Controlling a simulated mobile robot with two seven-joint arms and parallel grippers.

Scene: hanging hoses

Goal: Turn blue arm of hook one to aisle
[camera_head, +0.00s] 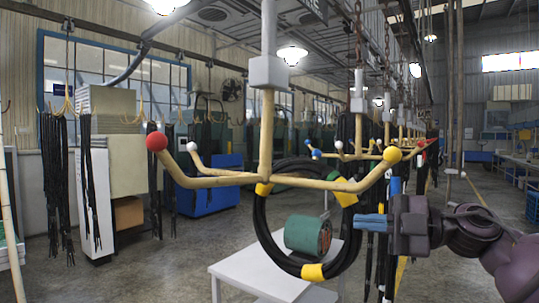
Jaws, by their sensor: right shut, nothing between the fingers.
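The nearest hook (266,140) hangs from a grey box, with tan arms spreading out below. Its left arm ends in a red ball (157,141), another in a white ball (192,146), and its right arm in a yellow ball (392,155). My right gripper (358,222) has blue fingers, shut and empty, pointing left below the yellow ball, beside the hose coil. My left gripper is not in view.
A black hose coil (262,222) with yellow bands hangs below the nearest hook. A green drum (308,235) shows through it above a white table (243,273). More hooks (358,105) recede behind. Dark hoses (57,180) hang at left. Floor at left is open.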

